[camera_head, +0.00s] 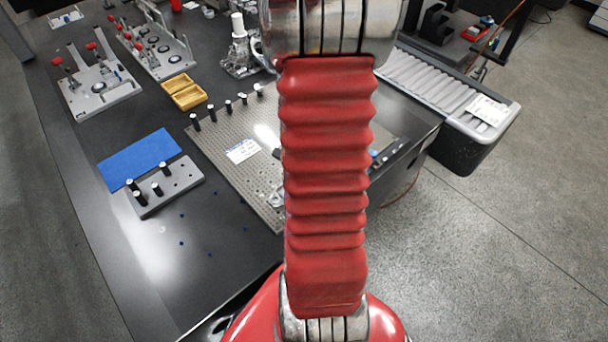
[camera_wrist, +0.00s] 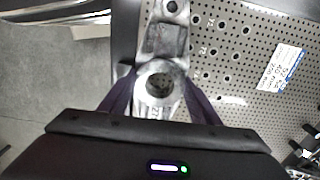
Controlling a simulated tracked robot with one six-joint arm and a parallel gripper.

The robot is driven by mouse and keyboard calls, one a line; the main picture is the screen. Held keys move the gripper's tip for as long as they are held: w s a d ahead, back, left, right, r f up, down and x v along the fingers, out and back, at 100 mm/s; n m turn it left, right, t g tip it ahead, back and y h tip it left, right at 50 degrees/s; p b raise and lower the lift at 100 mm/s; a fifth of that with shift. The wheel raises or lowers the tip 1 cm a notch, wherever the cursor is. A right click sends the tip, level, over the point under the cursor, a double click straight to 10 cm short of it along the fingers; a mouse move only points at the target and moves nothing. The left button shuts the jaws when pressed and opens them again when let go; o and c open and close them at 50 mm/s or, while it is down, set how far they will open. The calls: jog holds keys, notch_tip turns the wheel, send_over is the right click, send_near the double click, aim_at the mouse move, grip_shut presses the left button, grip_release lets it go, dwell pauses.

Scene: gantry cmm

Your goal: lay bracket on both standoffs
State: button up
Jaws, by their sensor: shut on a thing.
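In the wrist view my gripper (camera_wrist: 160,84) has its two dark fingers on either side of a grey metal bracket (camera_wrist: 165,40) with a round ring end. The fingers are shut on the ring end, and the bracket extends up the picture over the perforated plate (camera_wrist: 222,78). In the head view my red arm hides the gripper and nearly all of the bracket; a small metal piece (camera_head: 277,198) shows at the arm's left edge. Several black, white-topped posts, such as this standoff (camera_head: 212,113), stand along the plate's far left edge. Which two are the task's standoffs I cannot tell.
A grey block with black pins (camera_head: 178,184) and a blue mat (camera_head: 140,158) lie left of the plate. A yellow open box (camera_head: 184,93) and metal fixtures (camera_head: 98,88) are farther back. A dark bin (camera_head: 460,120) stands right of the table.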

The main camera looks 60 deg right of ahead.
jog(key=shift+f, duration=0.45)
dwell(0.3)
jog(key=o, duration=1.6)
jog(key=shift+r, duration=0.1)
notch_tip(320, 180, up, 14)
jog(key=shift+f, duration=0.25)
jog(key=shift+n, duration=0.3)
